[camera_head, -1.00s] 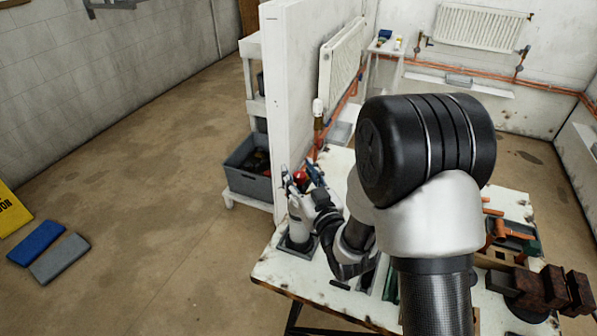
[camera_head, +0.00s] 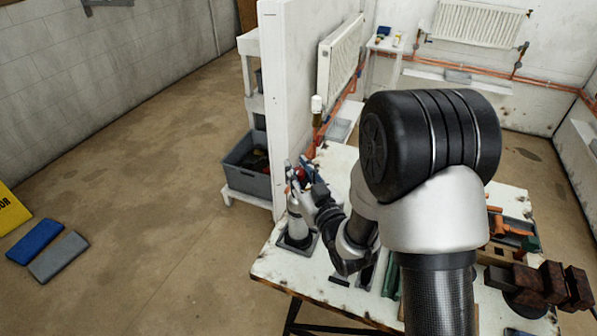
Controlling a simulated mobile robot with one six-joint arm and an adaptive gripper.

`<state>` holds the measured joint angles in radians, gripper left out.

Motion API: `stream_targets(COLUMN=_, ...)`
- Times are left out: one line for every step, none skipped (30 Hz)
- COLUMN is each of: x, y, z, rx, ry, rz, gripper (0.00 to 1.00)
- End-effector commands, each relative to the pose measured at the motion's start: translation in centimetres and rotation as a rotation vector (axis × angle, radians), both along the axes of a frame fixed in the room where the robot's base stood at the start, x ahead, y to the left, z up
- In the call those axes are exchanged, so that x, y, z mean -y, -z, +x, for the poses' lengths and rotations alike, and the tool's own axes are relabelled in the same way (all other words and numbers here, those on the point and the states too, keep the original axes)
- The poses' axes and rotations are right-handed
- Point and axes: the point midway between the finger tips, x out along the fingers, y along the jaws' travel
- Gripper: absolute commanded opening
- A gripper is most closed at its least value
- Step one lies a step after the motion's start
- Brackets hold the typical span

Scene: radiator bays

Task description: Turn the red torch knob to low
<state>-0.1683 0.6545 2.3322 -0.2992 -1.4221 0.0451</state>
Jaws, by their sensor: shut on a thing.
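The torch (camera_head: 297,226) stands upright in a dark square holder (camera_head: 298,243) at the left end of the workbench. Its body is pale grey. Its red knob (camera_head: 301,175) shows only as a small red patch near the top, mostly covered by my gripper. My gripper (camera_head: 300,171) is at the top of the torch, with its fingers around the knob and shut on it. The knob's setting mark cannot be seen from here.
A white partition (camera_head: 277,110) stands just behind the torch. A grey crate (camera_head: 246,166) sits on the shelf to its left. A vise (camera_head: 545,285) and orange-handled tools (camera_head: 510,228) are at the bench's right.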

Motion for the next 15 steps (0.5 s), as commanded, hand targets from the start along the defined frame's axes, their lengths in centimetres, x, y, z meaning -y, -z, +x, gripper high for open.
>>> stream_targets(x=0.13, y=-0.01, z=0.1, rx=0.004, ry=-0.014, rz=0.001, gripper=0.01)
stream_targets(x=0.19, y=-0.01, z=0.12, rx=0.004, ry=-0.024, rz=0.001, gripper=0.01)
stream_targets(x=0.2, y=0.01, z=0.13, rx=0.004, ry=-0.043, rz=0.001, gripper=0.01)
stream_targets(x=0.22, y=0.04, z=0.13, rx=0.004, ry=-0.058, rz=0.001, gripper=0.01)
stream_targets(x=0.27, y=0.06, z=0.16, rx=0.004, ry=-0.075, rz=0.0, gripper=0.01)
stream_targets(x=0.26, y=0.06, z=0.17, rx=0.005, ry=-0.102, rz=0.0, gripper=0.01)
stream_targets(x=0.3, y=0.06, z=0.2, rx=0.005, ry=-0.122, rz=0.0, gripper=0.01)
stream_targets(x=0.27, y=0.08, z=0.19, rx=0.006, ry=-0.146, rz=0.0, gripper=0.01)
stream_targets(x=0.34, y=0.11, z=0.21, rx=0.004, ry=-0.177, rz=0.0, gripper=0.01)
stream_targets(x=0.3, y=0.11, z=0.22, rx=0.005, ry=-0.204, rz=-0.002, gripper=0.01)
stream_targets(x=0.36, y=0.11, z=0.24, rx=0.005, ry=-0.229, rz=-0.001, gripper=0.01)
stream_targets(x=0.34, y=0.07, z=0.26, rx=0.005, ry=-0.266, rz=-0.002, gripper=0.01)
stream_targets(x=0.38, y=0.06, z=0.26, rx=0.005, ry=-0.294, rz=-0.001, gripper=0.01)
stream_targets(x=0.33, y=0.02, z=0.26, rx=0.005, ry=-0.323, rz=-0.002, gripper=0.01)
stream_targets(x=0.36, y=-0.01, z=0.27, rx=0.004, ry=-0.361, rz=-0.002, gripper=0.01)
